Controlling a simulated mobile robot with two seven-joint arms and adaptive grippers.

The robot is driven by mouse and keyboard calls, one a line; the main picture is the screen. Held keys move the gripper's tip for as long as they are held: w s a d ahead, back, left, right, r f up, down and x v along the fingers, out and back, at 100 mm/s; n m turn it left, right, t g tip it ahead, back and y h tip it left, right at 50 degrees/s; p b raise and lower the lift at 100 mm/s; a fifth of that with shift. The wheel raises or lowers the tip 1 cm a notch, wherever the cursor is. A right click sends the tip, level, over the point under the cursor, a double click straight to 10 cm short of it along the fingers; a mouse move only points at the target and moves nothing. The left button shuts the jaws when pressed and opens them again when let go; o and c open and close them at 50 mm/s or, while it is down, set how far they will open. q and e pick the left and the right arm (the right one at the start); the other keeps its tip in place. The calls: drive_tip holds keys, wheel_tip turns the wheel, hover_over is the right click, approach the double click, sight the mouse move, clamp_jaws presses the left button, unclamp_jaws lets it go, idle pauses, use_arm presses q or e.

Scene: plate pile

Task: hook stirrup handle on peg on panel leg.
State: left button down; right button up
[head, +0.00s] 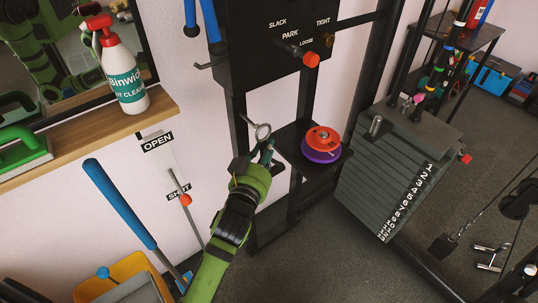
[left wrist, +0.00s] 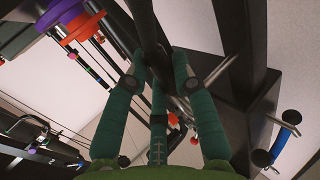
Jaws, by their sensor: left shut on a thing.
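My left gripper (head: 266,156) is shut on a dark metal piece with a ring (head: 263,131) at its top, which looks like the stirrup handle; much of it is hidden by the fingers. The ring is just right of the black panel leg (head: 239,120), below the panel (head: 265,65); I cannot tell whether they touch. A thin metal peg (head: 203,66) sticks out leftward at the panel's lower left, above my gripper. In the left wrist view, my teal fingers (left wrist: 158,75) close around a dark bar, with dark posts close behind. My right gripper is not in view.
A small black shelf with red and purple discs (head: 321,143) is right of my gripper. A weight stack (head: 385,175) stands farther right. A wooden ledge with a spray bottle (head: 122,75) and a blue-handled tool (head: 120,205) are left. Open grey floor lies in front.

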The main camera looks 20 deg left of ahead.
use_arm(q)
drive_tip(key=shift+w+a+f+b, duration=0.2)
drive_tip(key=shift+w+a+f, duration=0.15)
drive_tip(key=shift+w+a, duration=0.5)
drive_tip(key=shift+w+a+f+b, duration=0.15)
drive_tip(key=shift+w+a+f, duration=0.15)
drive_tip(key=shift+w+a, duration=0.5)
drive_tip(key=shift+s+a, duration=0.2)
drive_tip(key=shift+a, duration=0.05)
drive_tip(key=c, duration=0.9)
unclamp_jaws()
drive_tip(key=shift+c, duration=0.2)
drive_tip(key=shift+f, duration=0.15)
